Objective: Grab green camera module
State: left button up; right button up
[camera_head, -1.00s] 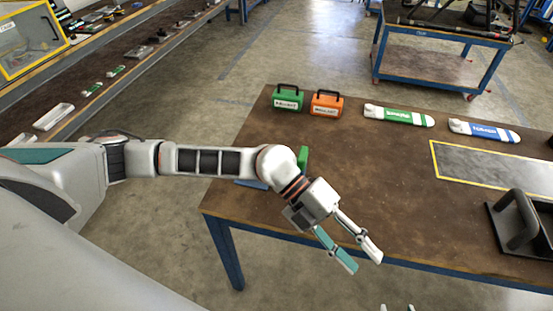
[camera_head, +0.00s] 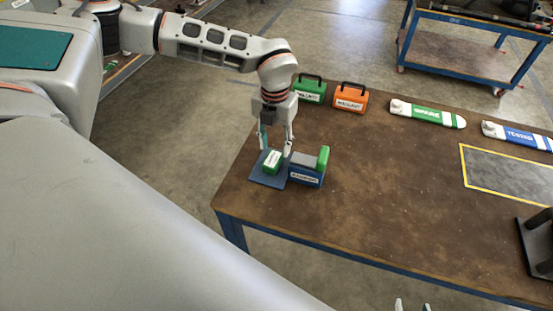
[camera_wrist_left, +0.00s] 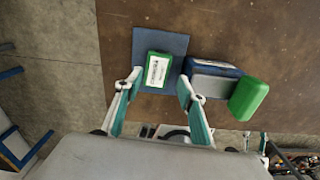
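The green camera module (camera_head: 272,167) is a small green box with a white label. It lies on a dark blue mat (camera_head: 261,180) at the table's left end. It also shows in the left wrist view (camera_wrist_left: 152,83), on the mat (camera_wrist_left: 147,42). My left gripper (camera_head: 275,149) points down at the module. It is open, with one finger on each side of the module's near end in the wrist view; contact is not visible. Only the two fingertips of my right gripper (camera_head: 412,306) show at the bottom edge of the head view, apart, with nothing visible between them.
A blue box with a grey top (camera_head: 303,166) and an upright green block (camera_head: 323,158) stands just right of the mat. Green (camera_head: 312,91) and orange (camera_head: 350,98) cases stand behind. The middle of the brown table (camera_head: 400,190) is clear.

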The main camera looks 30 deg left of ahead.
aim_at(273, 159)
pick_arm(q)
jog(key=shift+s+a+f, duration=0.1)
jog(key=shift+s+f, duration=0.4)
jog(key=shift+f, duration=0.25)
notch_tip(273, 159, down, 5)
jog(key=shift+w+a+p, duration=0.15)
jog(key=shift+p, duration=0.3)
jog(key=c, duration=0.9)
